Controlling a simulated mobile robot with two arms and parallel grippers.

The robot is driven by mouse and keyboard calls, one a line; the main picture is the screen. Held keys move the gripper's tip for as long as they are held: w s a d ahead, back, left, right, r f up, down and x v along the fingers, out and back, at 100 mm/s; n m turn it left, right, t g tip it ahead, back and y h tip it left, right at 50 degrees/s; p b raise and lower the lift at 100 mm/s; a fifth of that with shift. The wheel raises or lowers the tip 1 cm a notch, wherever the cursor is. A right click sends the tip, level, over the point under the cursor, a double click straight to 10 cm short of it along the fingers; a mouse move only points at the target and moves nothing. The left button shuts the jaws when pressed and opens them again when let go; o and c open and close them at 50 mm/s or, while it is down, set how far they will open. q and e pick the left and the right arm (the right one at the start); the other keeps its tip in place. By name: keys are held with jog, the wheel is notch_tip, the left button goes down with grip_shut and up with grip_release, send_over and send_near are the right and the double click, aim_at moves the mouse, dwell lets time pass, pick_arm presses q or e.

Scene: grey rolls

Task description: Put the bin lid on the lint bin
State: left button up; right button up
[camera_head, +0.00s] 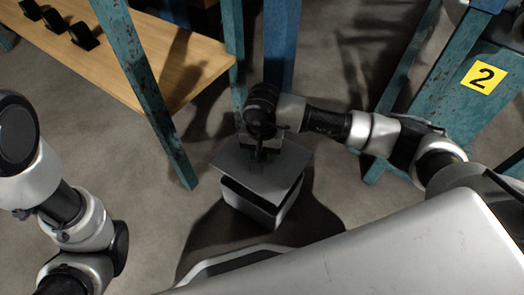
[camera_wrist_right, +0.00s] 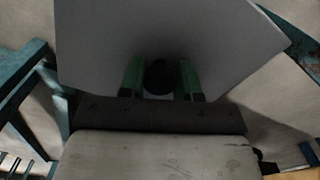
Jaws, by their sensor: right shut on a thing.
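The bin lid (camera_head: 235,163) is a flat grey square plate, and my right gripper (camera_head: 260,152) is shut on it from above. In the right wrist view the lid (camera_wrist_right: 170,30) fills the upper middle, and a dark round knob (camera_wrist_right: 160,77) sits between the green fingers of my right gripper (camera_wrist_right: 161,80). The lint bin (camera_head: 262,212) is a grey box on the floor under the lid. The lid is turned relative to the bin and overhangs its left side, with a dark gap below its front edge. The bin's inside is hidden. My left gripper is not in view.
A wooden shelf (camera_head: 150,62) on teal posts stands at the upper left, with several black rolls (camera_head: 83,36) on it. Bare floor lies left of the bin.

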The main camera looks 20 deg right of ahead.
notch_tip(320, 180, down, 8)
jog(key=b, duration=0.6)
jog(key=shift+f, duration=0.25)
jog(key=shift+f+b, duration=0.45)
jog(key=shift+b, duration=0.15)
dwell(0.8)
jog(key=o, duration=1.1)
notch_tip(320, 180, up, 11)
jog(key=p, duration=0.7)
jog(key=shift+f, duration=0.1)
